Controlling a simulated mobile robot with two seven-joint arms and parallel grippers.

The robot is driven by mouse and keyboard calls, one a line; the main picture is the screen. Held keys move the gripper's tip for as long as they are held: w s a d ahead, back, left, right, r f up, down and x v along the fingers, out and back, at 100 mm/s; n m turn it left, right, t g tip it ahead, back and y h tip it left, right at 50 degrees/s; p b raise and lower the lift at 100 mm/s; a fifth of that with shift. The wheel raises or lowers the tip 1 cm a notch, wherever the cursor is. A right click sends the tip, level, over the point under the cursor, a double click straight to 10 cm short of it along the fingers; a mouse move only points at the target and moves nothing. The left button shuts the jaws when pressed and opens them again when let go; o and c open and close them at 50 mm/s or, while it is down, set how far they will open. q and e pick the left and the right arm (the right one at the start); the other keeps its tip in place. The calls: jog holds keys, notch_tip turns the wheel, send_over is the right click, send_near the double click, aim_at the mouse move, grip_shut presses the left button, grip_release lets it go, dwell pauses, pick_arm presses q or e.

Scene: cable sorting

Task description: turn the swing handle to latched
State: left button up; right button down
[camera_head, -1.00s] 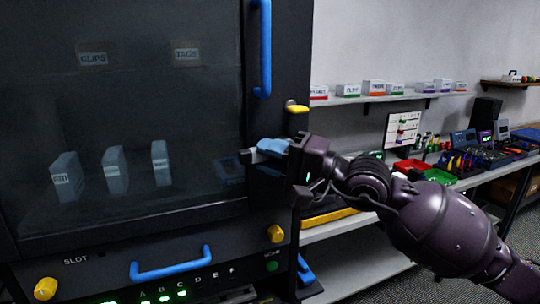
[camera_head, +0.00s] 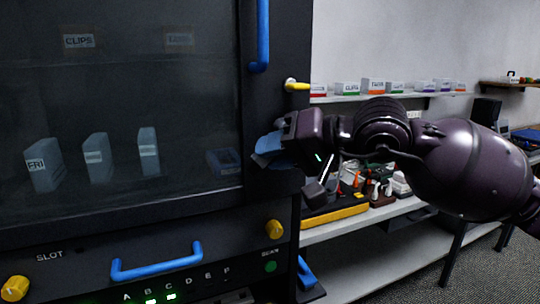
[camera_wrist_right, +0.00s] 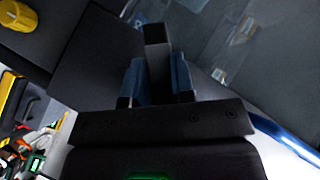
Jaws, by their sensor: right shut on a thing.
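The swing handle is a dark grey bar (camera_wrist_right: 157,60) between the blue fingers of my right gripper in the wrist view, its end reaching past the fingertips. My right gripper (camera_head: 270,148) is shut on it at the right edge of the dark cabinet door in the head view. There, the gripper hides most of the handle, so its exact angle cannot be told. My left gripper is in neither view.
The cabinet (camera_head: 276,112) carries a tall blue door handle (camera_head: 262,35), a yellow part (camera_head: 296,86) above my gripper and yellow knobs (camera_head: 274,229) below. A lower blue handle (camera_head: 157,263) sticks out. Shelves with labelled boxes (camera_head: 374,86) and a bench stand at the right.

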jog(key=shift+w+d+f+n+t+h+b, duration=0.2)
jog(key=shift+d+n+h, duration=0.45)
jog(key=shift+h, duration=0.65)
jog(key=shift+w+d+f+n+h+b, duration=0.15)
jog(key=shift+d+f+n+h+b, duration=0.2)
jog(key=shift+n+h, duration=0.75)
jog(key=shift+w+d+f+n+t+h+b, duration=0.15)
jog(key=shift+d+n+h, duration=0.4)
jog(key=shift+h, duration=0.95)
jog(key=shift+d, duration=0.1)
jog(key=c, duration=1)
grip_release()
jog(key=shift+o, duration=0.2)
jog(key=p+v, duration=0.1)
jog(key=v, duration=0.9)
jog(key=shift+s+r, duration=0.3)
jog(key=shift+f, duration=0.1)
